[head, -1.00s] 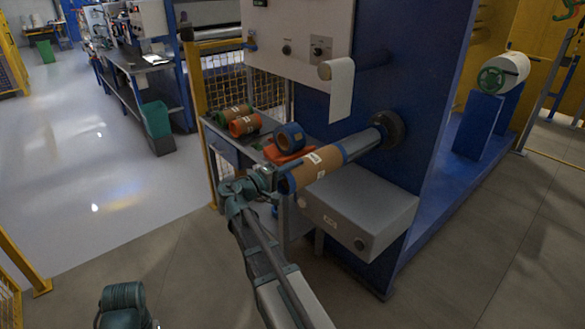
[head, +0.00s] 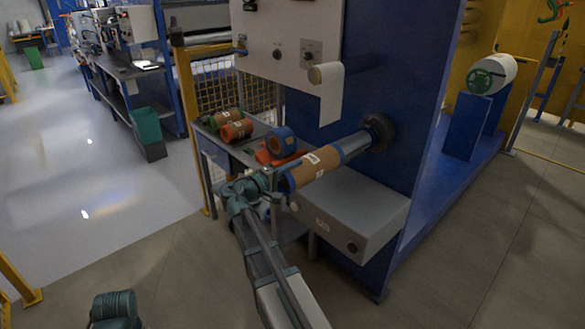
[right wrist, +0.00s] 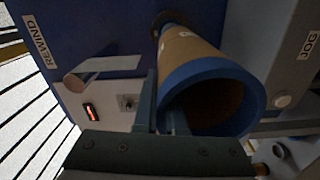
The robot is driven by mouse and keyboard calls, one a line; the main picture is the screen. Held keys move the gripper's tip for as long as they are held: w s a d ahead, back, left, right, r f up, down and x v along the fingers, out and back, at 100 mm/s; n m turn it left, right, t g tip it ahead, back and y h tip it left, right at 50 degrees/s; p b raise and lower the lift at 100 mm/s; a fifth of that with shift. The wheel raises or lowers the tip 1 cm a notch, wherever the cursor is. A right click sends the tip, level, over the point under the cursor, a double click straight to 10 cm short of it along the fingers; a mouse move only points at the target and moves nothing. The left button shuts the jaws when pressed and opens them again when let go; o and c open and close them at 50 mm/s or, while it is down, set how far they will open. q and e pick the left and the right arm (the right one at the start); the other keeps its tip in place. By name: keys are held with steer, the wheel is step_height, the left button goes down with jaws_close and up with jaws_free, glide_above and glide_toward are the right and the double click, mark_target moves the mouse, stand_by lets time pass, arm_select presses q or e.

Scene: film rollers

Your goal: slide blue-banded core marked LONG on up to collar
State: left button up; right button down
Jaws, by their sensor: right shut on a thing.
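The blue-banded core (head: 318,166), a brown tube with a blue band at each end and a white label too small to read, is around the grey shaft (head: 356,145). Bare shaft shows between its far end and the dark round collar (head: 378,132) at the blue machine wall. My right gripper (head: 272,181) is shut on the core's near rim. In the right wrist view my right gripper (right wrist: 165,112) has one finger outside the core's blue rim (right wrist: 252,92) and one inside its bore. Of my left arm only a teal part shows at bottom left; its fingers are out of view.
A side table (head: 222,148) holds a green-banded core (head: 224,118), an orange-banded core (head: 237,130) and a blue roll (head: 283,141) by an orange piece. A grey box (head: 350,215) juts out under the shaft. A white strip (head: 331,95) hangs above.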

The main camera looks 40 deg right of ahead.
mark_target(305, 161)
steer(key=shift+w+d, duration=0.15)
steer(key=shift+d, duration=1.25)
steer(key=shift+d, duration=0.1)
steer(key=shift+d+r, duration=0.1)
steer(key=shift+d, duration=0.85)
steer(key=c, duration=0.9)
jaws_free()
steer(key=shift+a, duration=0.15)
steer(key=shift+a, duration=0.25)
steer(key=a, duration=0.8)
steer(key=s+a, duration=0.1)
steer(key=a, duration=0.4)
